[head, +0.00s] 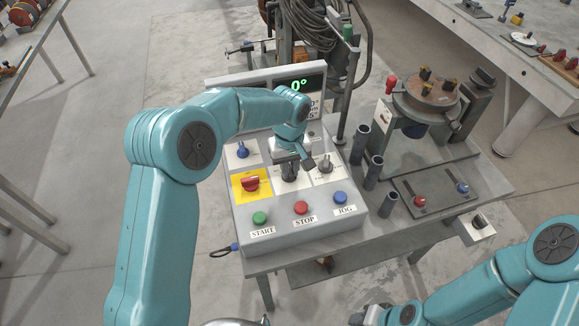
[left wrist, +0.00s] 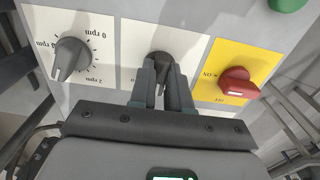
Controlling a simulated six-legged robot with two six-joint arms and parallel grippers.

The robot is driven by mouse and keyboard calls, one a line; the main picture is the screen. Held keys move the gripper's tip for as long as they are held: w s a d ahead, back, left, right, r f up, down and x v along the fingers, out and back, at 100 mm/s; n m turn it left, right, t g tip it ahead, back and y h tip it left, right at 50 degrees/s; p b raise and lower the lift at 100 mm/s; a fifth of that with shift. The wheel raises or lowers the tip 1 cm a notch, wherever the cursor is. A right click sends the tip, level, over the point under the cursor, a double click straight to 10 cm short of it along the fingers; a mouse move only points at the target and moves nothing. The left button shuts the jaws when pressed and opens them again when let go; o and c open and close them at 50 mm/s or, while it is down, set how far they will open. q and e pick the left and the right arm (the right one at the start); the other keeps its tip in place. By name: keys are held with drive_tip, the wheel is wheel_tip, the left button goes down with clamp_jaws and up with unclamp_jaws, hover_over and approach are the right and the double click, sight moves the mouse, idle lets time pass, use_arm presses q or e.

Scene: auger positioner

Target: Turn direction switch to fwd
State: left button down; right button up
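The control panel (head: 300,215) stands on the grey table. Its direction switch, a dark knob (left wrist: 160,66) on a white plate, is the middle one of its row in the left wrist view. In the head view my left gripper (head: 293,160) is over this knob and hides much of it. In the left wrist view the two fingers (left wrist: 163,80) stand close on either side of the knob's handle. I cannot tell whether they press on it. The knob's labels are hidden. My right gripper (head: 385,314) is only partly in view at the bottom edge, away from the panel.
A red switch (head: 251,184) on a yellow plate and a grey speed knob (head: 324,164) flank the middle switch. Green (head: 260,218), red (head: 301,208) and blue (head: 340,198) buttons line the front. The display (head: 299,85) reads 0°. Dark upright tubes (head: 374,171) stand right of the panel.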

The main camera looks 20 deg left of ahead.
use_arm(q)
drive_tip(key=shift+m, duration=0.4)
drive_tip(key=m, duration=0.2)
drive_tip(key=shift+a+m+b, duration=0.1)
drive_tip(key=shift+m+b, duration=0.3)
drive_tip(key=m, duration=0.5)
drive_tip(key=shift+a, duration=0.1)
drive_tip(key=shift+m, duration=0.3)
drive_tip(key=c, duration=1.1)
unclamp_jaws()
drive_tip(key=shift+w, duration=0.15)
